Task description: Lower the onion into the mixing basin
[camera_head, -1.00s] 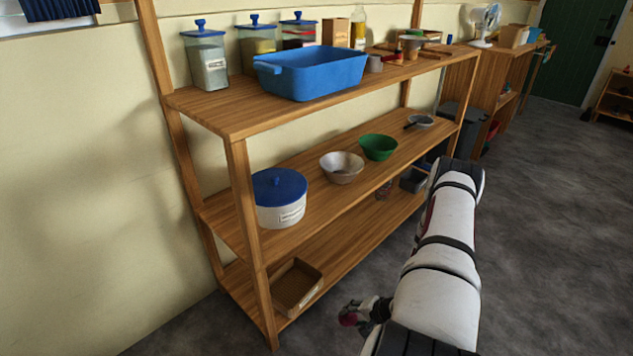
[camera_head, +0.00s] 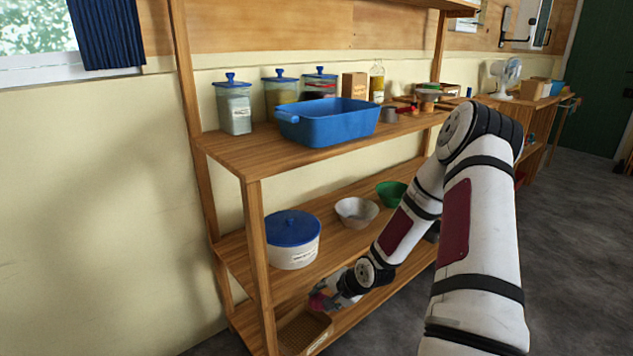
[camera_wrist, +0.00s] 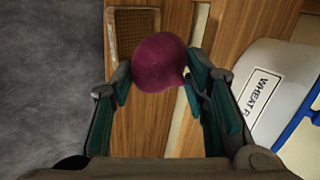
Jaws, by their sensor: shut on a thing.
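A purple-red onion (camera_wrist: 160,62) is held between the two fingers of my gripper (camera_wrist: 157,86) in the wrist view. In the head view my gripper (camera_head: 325,297), with the onion (camera_head: 317,301) small and partly hidden, is in front of the shelving, below the middle shelf and above the lowest one. A blue rectangular basin (camera_head: 330,129) stands on the upper shelf, well above the gripper. Its inside floor is largely hidden by its front wall.
A white pot with a blue lid (camera_head: 292,240), a pale bowl (camera_head: 356,212) and a green bowl (camera_head: 391,193) stand on the middle shelf. A brown crate (camera_head: 303,333) is on the lowest shelf. Lidded jars (camera_head: 234,108) stand behind the basin. A shelf post (camera_head: 259,265) is left of my gripper.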

